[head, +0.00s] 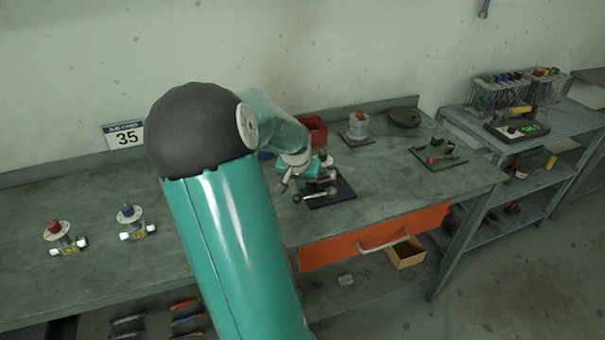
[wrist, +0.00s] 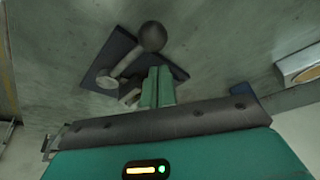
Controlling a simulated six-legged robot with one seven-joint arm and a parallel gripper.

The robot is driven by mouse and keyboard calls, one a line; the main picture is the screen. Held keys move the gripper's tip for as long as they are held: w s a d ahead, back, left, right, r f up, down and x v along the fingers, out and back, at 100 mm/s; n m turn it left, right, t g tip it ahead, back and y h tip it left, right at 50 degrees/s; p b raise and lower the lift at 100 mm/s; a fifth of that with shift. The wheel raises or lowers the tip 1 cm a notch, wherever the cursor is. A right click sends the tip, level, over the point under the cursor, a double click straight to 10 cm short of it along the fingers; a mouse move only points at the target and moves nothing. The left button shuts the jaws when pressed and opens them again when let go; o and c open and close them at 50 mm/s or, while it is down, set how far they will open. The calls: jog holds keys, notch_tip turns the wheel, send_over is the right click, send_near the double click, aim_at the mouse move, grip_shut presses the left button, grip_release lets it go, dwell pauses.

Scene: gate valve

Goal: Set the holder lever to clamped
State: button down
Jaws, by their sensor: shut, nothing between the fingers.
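The holder stands on a dark base plate (head: 343,191) on the bench, right of my arm in the head view. Its lever (head: 316,195) shows as a light bar lying low across the plate's front. In the wrist view the lever (wrist: 128,61) runs from a pale round end to a dark ball knob, over the dark plate (wrist: 177,71). My gripper (head: 322,168) is over the holder and hides part of it. In the wrist view its teal fingers (wrist: 157,86) are together and empty, beside the lever. Contact with the lever cannot be told.
A red bin (head: 314,130), a grey cup-like part (head: 358,126) and a green plate with a red-knobbed part (head: 438,154) stand behind and right. Two small valves (head: 64,238) (head: 131,222) stand on the left. An orange drawer (head: 375,238) is under the bench.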

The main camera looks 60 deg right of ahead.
jog(key=shift+s+a+f, duration=0.15)
jog(key=shift+a+f, duration=0.05)
jog(key=shift+a, duration=0.55)
jog(key=shift+d, duration=0.1)
